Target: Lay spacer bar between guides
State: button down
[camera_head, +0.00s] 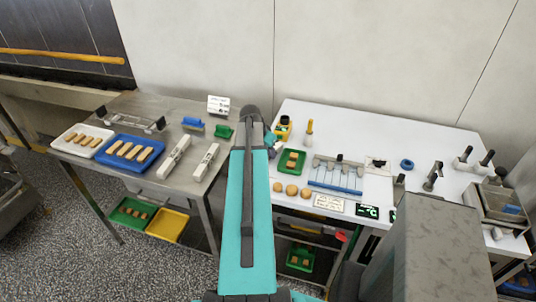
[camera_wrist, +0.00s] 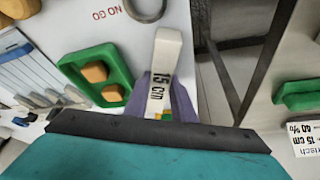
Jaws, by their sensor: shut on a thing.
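In the wrist view, my gripper (camera_wrist: 160,98) has its purple fingers shut on a white spacer bar (camera_wrist: 167,62) marked "15 cm". The bar points away from the gripper, and its near end is hidden. In the head view, my arm hides the held bar. I cannot tell which parts are the guides.
A green tray with brown pieces (camera_wrist: 118,68) lies beside the held bar in the wrist view. Two white bars (camera_head: 174,158), a blue tray (camera_head: 105,151) and a white tray (camera_head: 66,144) occupy the steel table. A gap separates the tables.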

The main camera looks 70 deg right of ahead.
jog(key=shift+r+b, duration=0.8)
jog(key=shift+r, duration=0.55)
jog(key=shift+s+a+r, duration=0.1)
jog(key=shift+a+r, duration=0.05)
jog(key=shift+a, duration=0.15)
jog(key=s+a+b, duration=0.1)
jog(key=a, duration=0.1)
jog(key=s+a+b, duration=0.1)
jog(key=a, duration=0.2)
jog(key=s+a+b, duration=0.1)
jog(key=a, duration=0.1)
jog(key=shift+a+r, duration=0.2)
jog(key=shift+r, duration=0.05)
jog(key=a+b, duration=0.2)
jog(key=b, duration=0.1)
jog(key=shift+s, duration=0.4)
jog(key=shift+r+b, duration=0.1)
jog(key=shift+b, duration=0.65)
jog(key=shift+b, duration=0.45)
jog(key=b, duration=0.3)
jog(key=shift+a, duration=0.1)
jog(key=b, duration=0.3)
jog(key=a+b, duration=0.1)
jog(key=b, duration=0.3)
jog(key=shift+s+a+r, duration=0.1)
jog(key=shift+s+a, duration=0.05)
jog(key=shift+s, duration=0.15)
